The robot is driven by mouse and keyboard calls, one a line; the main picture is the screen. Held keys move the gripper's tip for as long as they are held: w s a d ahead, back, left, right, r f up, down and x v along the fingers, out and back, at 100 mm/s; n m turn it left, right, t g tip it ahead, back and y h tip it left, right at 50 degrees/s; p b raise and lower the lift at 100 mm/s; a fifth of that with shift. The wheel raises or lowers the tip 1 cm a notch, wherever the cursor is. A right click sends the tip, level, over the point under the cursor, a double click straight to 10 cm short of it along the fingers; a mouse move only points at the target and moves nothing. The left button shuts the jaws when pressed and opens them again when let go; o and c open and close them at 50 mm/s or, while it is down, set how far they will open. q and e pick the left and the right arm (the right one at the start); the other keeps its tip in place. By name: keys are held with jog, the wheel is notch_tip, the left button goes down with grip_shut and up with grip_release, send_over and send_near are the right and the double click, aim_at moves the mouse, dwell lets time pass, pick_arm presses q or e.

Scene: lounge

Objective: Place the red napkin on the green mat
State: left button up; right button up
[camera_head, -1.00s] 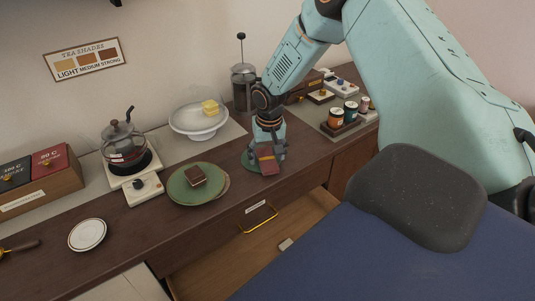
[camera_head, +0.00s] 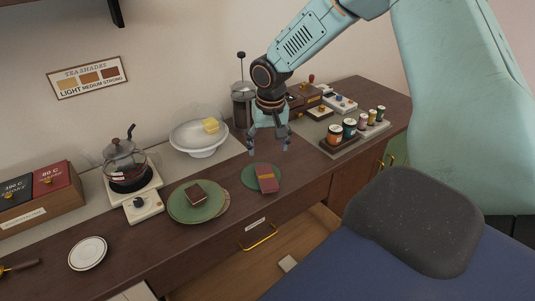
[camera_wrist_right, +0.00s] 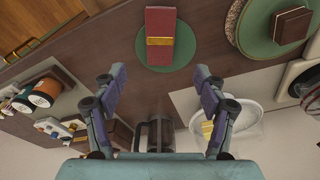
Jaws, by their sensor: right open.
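The red napkin (camera_head: 267,179), folded with a gold band, lies on the small round green mat (camera_head: 249,178) on the dark wooden counter. One end of it reaches the mat's front edge. In the right wrist view the napkin (camera_wrist_right: 160,36) covers the middle of the mat (camera_wrist_right: 183,50). My right gripper (camera_head: 268,150) is open and empty, above the counter just behind the mat and apart from the napkin. Its two fingers (camera_wrist_right: 162,92) are spread in the right wrist view. My left gripper is not in view.
A larger green plate (camera_head: 190,213) with a brown block (camera_head: 198,196) stands left of the mat. A glass-covered cake stand (camera_head: 199,139) and a French press (camera_head: 243,105) are behind. Jars (camera_head: 349,128) stand right.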

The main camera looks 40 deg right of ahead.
jog(key=s+a+f, duration=0.1)
jog(key=a+f, duration=0.1)
jog(key=a, duration=0.1)
jog(key=s+a+f+n+y, duration=0.1)
jog(key=s+a+f, duration=0.1)
jog(key=a+f, duration=0.1)
jog(key=s+a+f+n, duration=0.1)
jog(key=a+f, duration=0.1)
jog(key=a, duration=0.1)
jog(key=shift+s+a+f+y, duration=0.2)
jog(key=shift+a+f+y, duration=0.1)
jog(key=shift+a+f, duration=0.1)
jog(key=s+a+f+n+g, duration=0.1)
jog(key=s+a+f, duration=0.5)
jog(key=s, duration=0.2)
jog(key=s+a+f+n, duration=0.1)
jog(key=s+a+f, duration=0.4)
jog(key=s, duration=0.3)
jog(key=s+f+n, duration=0.1)
jog(key=s, duration=1)
jog(key=shift+s+f+g+h, duration=0.2)
jog(key=shift+g+h, duration=0.1)
jog(key=shift+h, duration=0.1)
jog(key=shift+s+d, duration=0.1)
jog(key=shift+s, duration=0.05)
